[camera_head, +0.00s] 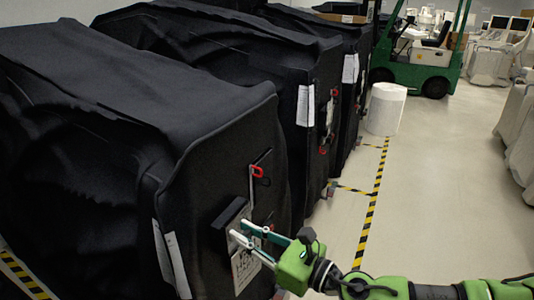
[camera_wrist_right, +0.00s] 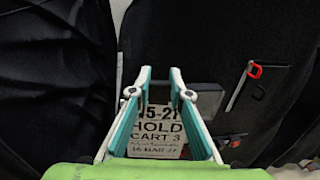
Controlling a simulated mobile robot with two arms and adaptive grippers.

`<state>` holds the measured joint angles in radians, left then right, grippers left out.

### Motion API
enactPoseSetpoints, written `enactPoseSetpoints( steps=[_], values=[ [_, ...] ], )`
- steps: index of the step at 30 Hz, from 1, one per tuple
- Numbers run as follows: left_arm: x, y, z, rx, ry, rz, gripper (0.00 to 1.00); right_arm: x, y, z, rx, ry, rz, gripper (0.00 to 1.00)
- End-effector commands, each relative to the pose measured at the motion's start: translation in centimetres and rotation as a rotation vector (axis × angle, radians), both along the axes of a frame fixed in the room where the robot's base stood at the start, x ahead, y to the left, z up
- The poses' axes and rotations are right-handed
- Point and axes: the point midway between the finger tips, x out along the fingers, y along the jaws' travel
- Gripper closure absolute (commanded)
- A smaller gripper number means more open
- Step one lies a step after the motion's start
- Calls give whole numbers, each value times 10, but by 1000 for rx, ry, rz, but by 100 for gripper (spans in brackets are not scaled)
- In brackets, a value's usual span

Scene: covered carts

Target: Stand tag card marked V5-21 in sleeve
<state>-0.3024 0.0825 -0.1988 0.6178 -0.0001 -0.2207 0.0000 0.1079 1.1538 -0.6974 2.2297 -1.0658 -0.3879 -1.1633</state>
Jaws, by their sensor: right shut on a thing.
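The tag card (camera_head: 243,268) is white with black print and hangs upright by the side of the nearest covered cart. In the right wrist view the card (camera_wrist_right: 156,137) reads "5-21 HOLD CART 3", with the first character hidden by a finger. My right gripper (camera_head: 241,236) is shut on the card's upper part; its fingers (camera_wrist_right: 161,78) also show in the wrist view. A dark pocket-like holder (camera_head: 230,212), which looks like the sleeve, is on the cart side just behind the fingertips. I cannot tell whether the card touches it. My left gripper is not in view.
The nearest black-covered cart (camera_head: 110,100) fills the left. A red clip (camera_head: 258,172) is on its side, also in the wrist view (camera_wrist_right: 254,70). More covered carts stand behind. Striped tape (camera_head: 370,215), a white drum (camera_head: 386,108) and a green forklift (camera_head: 415,70) are along the aisle.

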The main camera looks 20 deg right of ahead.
Motion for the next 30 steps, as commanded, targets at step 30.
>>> enactPoseSetpoints(
  steps=[30],
  values=[
    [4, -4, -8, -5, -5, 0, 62, 85, -77, 115, -1, -7, 130, 98]
  ],
)
